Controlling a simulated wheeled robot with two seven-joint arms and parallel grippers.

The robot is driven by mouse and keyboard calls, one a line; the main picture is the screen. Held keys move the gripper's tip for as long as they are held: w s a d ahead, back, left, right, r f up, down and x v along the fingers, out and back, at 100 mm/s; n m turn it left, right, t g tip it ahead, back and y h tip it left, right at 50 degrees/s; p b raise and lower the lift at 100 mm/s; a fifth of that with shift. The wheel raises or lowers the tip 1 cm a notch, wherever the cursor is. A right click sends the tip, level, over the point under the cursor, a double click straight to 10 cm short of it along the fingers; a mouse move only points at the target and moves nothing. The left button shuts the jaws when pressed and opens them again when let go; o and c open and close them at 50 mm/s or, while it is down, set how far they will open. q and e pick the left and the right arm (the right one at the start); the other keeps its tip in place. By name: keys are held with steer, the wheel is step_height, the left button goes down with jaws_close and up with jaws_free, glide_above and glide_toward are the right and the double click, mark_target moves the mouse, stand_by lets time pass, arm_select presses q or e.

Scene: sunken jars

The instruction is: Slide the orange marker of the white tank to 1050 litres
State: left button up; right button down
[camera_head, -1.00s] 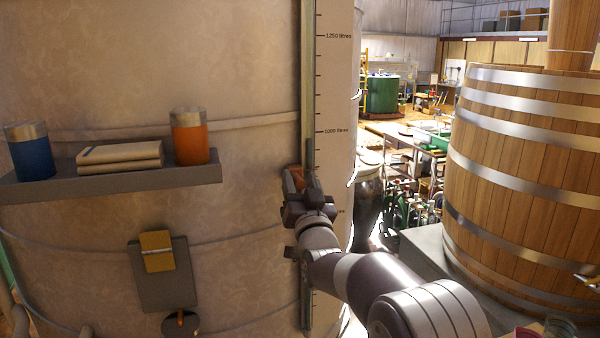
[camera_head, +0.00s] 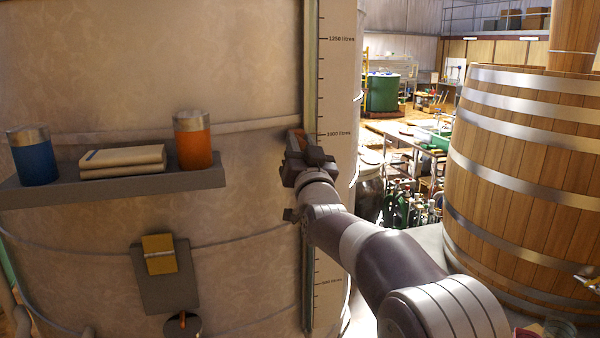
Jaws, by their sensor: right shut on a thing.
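The large white tank (camera_head: 150,90) fills the left half of the head view. A scale strip (camera_head: 337,90) runs down its right side, with 1250 litres near the top and 1000 litres lower down. The orange marker (camera_head: 296,138) sits on the rail (camera_head: 310,60) beside the strip, partly hidden by my right gripper (camera_head: 305,157). The marker's visible part is about level with the 1000 litres line, below the 1050 tick. My right gripper is shut on the marker. My left gripper is not in view.
A shelf (camera_head: 110,187) on the tank holds a blue jar (camera_head: 33,158), books (camera_head: 122,160) and an orange jar (camera_head: 193,142). A wooden barrel (camera_head: 525,180) stands at right. The rail above the gripper is clear.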

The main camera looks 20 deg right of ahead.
mark_target(301, 139)
step_height(301, 139, up, 4)
steer(key=shift+r+p, duration=0.15)
steer(key=shift+p, duration=0.2)
steer(key=c, duration=1)
jaws_free()
steer(key=shift+o, duration=0.2)
steer(key=shift+s, duration=0.15)
